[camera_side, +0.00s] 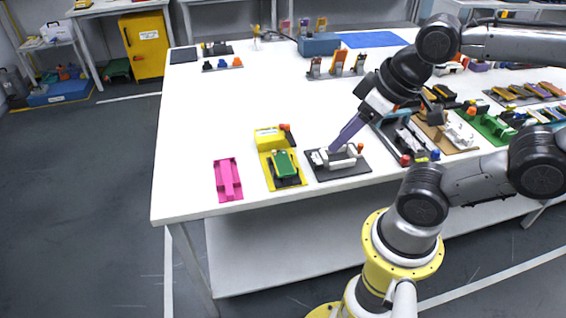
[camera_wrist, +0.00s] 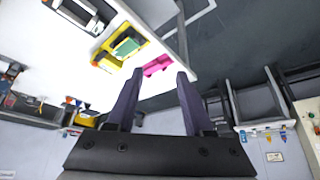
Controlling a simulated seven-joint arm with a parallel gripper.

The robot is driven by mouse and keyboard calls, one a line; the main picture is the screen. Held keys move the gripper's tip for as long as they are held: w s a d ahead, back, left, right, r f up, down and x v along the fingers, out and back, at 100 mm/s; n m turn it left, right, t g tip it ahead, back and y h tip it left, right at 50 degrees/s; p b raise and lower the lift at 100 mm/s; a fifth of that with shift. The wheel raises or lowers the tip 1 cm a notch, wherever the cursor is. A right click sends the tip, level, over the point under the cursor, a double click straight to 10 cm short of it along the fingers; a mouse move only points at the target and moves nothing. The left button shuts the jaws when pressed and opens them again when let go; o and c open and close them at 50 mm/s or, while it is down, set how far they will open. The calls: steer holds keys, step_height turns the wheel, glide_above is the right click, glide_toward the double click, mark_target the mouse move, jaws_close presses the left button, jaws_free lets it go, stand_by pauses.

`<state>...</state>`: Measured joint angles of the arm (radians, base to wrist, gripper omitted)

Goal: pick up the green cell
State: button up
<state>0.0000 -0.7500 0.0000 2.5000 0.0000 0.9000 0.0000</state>
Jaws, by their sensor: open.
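The green cell (camera_side: 284,163) sits in a yellow fixture (camera_side: 268,174) near the table's front edge. The wrist view also shows the green cell (camera_wrist: 127,46) in its yellow fixture (camera_wrist: 108,64), up and left of my fingertips. My gripper (camera_side: 334,149) has purple fingers angled down over a dark fixture with a white cell, to the right of the green cell in the side view. Whether the fingers touch that fixture I cannot tell. In the wrist view my gripper (camera_wrist: 160,74) is open, with nothing between its fingers.
The dark fixture (camera_side: 353,173) with the white cell stands right of the yellow one. A pink fixture (camera_side: 228,181) lies to the left. More fixtures and trays crowd the right side, including a green one (camera_side: 495,125). The table (camera_side: 220,110) is bare behind the pink fixture.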

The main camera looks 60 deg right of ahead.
steer(key=o, duration=0.8)
steer(key=shift+c, duration=0.2)
steer(key=m+g+h, duration=0.3)
steer(key=m, duration=0.6)
glide_above(283, 163)
steer(key=s+a, duration=0.2)
steer(key=s, duration=0.1)
step_height(283, 163, down, 17)
steer(key=shift+w+f, duration=0.1)
steer(key=shift+w, duration=0.05)
steer(key=shift+t, duration=0.3)
steer(key=shift+w+x, duration=0.1)
steer(key=shift+x, duration=1.4)
steer(key=shift+w+x, duration=0.15)
steer(key=shift+x, duration=1.35)
